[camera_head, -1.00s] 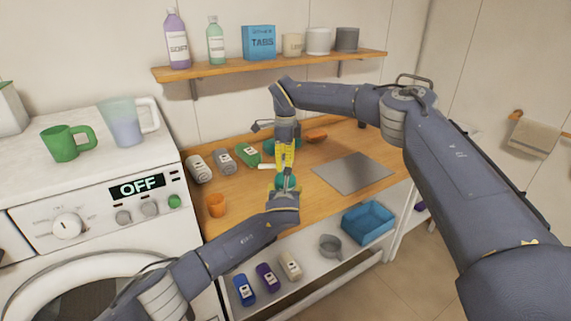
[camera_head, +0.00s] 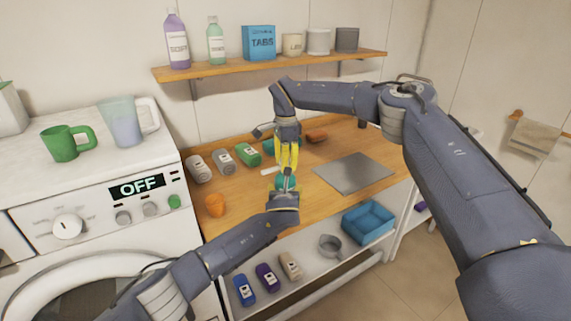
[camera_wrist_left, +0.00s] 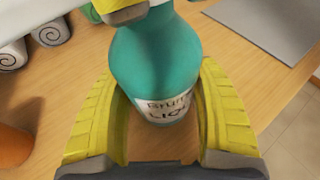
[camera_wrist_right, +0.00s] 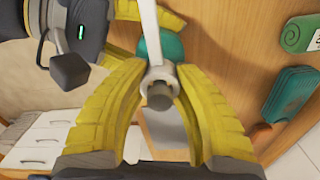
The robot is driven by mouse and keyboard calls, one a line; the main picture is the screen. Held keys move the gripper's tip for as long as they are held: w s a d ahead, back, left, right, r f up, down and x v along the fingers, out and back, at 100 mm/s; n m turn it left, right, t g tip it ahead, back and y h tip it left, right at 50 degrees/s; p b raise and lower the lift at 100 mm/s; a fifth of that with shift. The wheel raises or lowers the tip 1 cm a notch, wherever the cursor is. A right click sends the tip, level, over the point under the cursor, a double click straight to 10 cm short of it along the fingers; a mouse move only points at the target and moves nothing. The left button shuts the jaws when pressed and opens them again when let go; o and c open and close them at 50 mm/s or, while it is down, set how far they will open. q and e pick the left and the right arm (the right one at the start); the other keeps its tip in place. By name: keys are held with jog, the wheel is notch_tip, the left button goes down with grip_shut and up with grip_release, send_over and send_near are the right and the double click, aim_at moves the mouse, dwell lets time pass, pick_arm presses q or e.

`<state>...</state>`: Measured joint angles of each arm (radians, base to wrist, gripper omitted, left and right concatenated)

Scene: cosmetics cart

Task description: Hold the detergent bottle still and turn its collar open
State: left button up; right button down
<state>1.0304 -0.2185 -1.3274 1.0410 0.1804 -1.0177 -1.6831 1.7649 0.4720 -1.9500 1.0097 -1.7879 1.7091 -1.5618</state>
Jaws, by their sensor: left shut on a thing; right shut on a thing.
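The teal detergent bottle (camera_wrist_left: 155,70) stands upright on the wooden counter, its white label towards the left wrist camera. In the head view the bottle (camera_head: 286,182) is mostly hidden by my grippers. My left gripper (camera_head: 288,188) is shut around its body from the front, one yellow finger on each side. My right gripper (camera_head: 286,165) comes from above, its fingers on either side of the white collar (camera_wrist_right: 160,76) with a grey cap in the middle. A white spout (camera_wrist_right: 148,30) sticks out from the collar; in the head view it points left and slightly forward.
An orange cup (camera_head: 215,205) stands left of the bottle. A grey mat (camera_head: 354,172) lies to the right. A shelf (camera_head: 270,66) runs along the wall above.

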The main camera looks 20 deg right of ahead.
jog(key=shift+d, duration=0.1)
jog(key=c, duration=0.9)
grip_release()
jog(key=shift+r, duration=0.15)
notch_tip(320, 180, up, 12)
jog(key=shift+f, duration=0.15)
pick_arm(q)
jog(key=o, duration=1.6)
jog(key=shift+o, duration=0.2)
jog(key=shift+s, duration=0.1)
